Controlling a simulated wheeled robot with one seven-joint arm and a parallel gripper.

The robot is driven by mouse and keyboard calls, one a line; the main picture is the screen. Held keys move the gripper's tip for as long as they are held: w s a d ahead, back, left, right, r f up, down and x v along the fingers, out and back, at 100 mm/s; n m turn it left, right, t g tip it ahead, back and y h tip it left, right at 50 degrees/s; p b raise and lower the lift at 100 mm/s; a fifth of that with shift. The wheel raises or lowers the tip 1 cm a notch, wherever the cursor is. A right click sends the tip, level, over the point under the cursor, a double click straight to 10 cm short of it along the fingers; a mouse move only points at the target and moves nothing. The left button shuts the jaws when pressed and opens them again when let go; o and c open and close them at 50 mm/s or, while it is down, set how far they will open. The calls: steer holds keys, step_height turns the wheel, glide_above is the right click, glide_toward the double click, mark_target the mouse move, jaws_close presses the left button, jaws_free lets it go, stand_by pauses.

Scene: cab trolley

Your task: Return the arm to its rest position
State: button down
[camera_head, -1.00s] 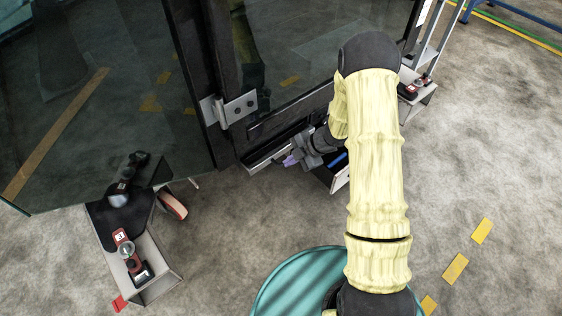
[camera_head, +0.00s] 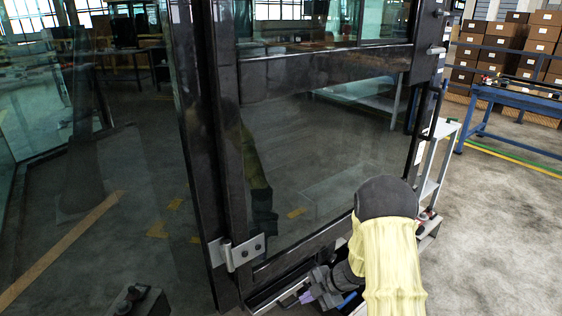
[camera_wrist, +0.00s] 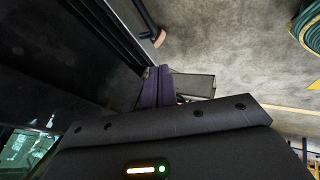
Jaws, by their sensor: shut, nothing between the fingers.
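My arm (camera_head: 393,262), in a pale yellow cover with a dark rounded joint, rises at the lower right of the head view. My gripper (camera_head: 306,297) is low in front of the cab, beside the bottom of the dark door frame, and partly hidden by the arm. In the wrist view my gripper (camera_wrist: 155,84) shows two purple fingers together with nothing between them. Whether it touches the frame cannot be told.
The glazed cab door (camera_head: 320,160) with a metal hinge (camera_head: 238,252) stands close to the arm. A step (camera_head: 429,228) is behind the arm at right. A blue bench (camera_head: 520,98) and stacked boxes (camera_head: 545,40) are farther back. Floor at right (camera_head: 490,220) is clear.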

steer(key=d+r+m+t+h, duration=0.4)
steer(key=d+r+m+h, duration=0.2)
steer(key=r+m, duration=0.65)
steer(key=s+r+m+g+h, duration=0.1)
steer(key=s+r+m+g, duration=0.15)
steer(key=s+m, duration=0.45)
steer(key=s+r+m+g, duration=0.1)
steer(key=s+r+m, duration=0.25)
steer(key=s, duration=0.75)
steer(key=w+p+v, duration=0.2)
steer(key=p+v, duration=0.9)
steer(key=p, duration=0.1)
steer(key=w+r+p+v, duration=0.1)
steer(key=w+p+v, duration=0.2)
steer(key=p+v, duration=0.9)
steer(key=shift+a+r+m, duration=0.3)
steer(key=shift+w, duration=0.1)
steer(key=shift+w+a, duration=0.1)
